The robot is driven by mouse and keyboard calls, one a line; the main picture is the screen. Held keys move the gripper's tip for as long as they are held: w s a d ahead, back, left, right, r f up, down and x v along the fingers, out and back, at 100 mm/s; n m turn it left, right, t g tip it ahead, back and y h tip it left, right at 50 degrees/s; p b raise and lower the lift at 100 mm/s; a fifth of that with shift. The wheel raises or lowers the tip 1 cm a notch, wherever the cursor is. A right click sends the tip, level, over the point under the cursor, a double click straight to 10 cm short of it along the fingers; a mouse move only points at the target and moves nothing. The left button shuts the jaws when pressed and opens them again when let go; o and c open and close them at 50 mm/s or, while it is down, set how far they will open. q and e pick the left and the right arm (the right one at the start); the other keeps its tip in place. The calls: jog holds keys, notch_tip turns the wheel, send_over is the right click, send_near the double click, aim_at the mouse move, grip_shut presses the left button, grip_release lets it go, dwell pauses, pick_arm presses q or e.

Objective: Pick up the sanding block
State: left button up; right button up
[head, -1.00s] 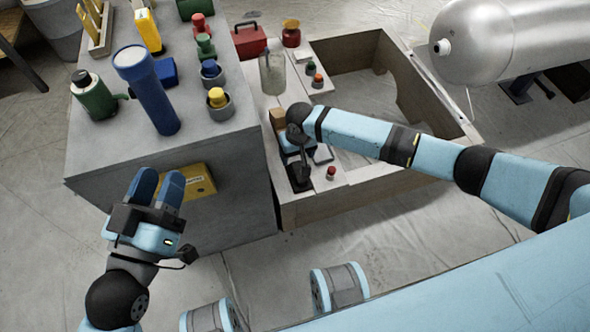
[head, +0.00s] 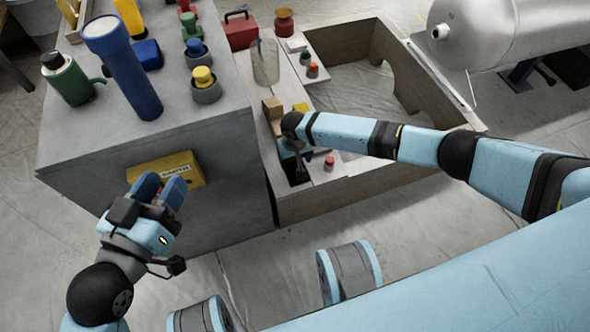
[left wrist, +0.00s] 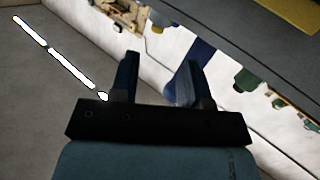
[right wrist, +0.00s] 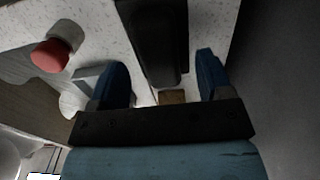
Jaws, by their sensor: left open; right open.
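The sanding block cannot be told for certain. A tan block (head: 272,108) stands on the white-topped bench behind my right gripper; a brown block (right wrist: 172,97), partly hidden, shows between the fingers in the right wrist view. A long black object (right wrist: 158,40) lies on the speckled white top, lined up between those fingers; in the head view a black piece (head: 298,172) shows just in front of the gripper. My right gripper (head: 293,152) is open, pointing down over the bench; its fingers show apart (right wrist: 160,80). My left gripper (head: 160,188) is open and empty, before the grey cabinet.
The grey cabinet (head: 90,175) at left carries a blue flashlight (head: 122,65), a green container (head: 68,80) and several knobs. A yellow box (head: 165,172) is at its front face. A red button (head: 329,163) stands right of my right gripper. A wooden-walled bay (head: 380,178) and silver tank (head: 495,35) lie right.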

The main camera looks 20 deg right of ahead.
notch_tip(320, 180, down, 2)
jog(key=shift+f, duration=0.1)
jog(key=shift+f+b, duration=0.15)
jog(key=shift+b, duration=0.2)
jog(key=c, duration=1.1)
pick_arm(q)
jog(key=shift+w+a+m+t, duration=0.2)
jog(key=shift+w+m+t, duration=0.15)
jog(key=shift+m, duration=0.15)
jog(key=shift+r, duration=0.1)
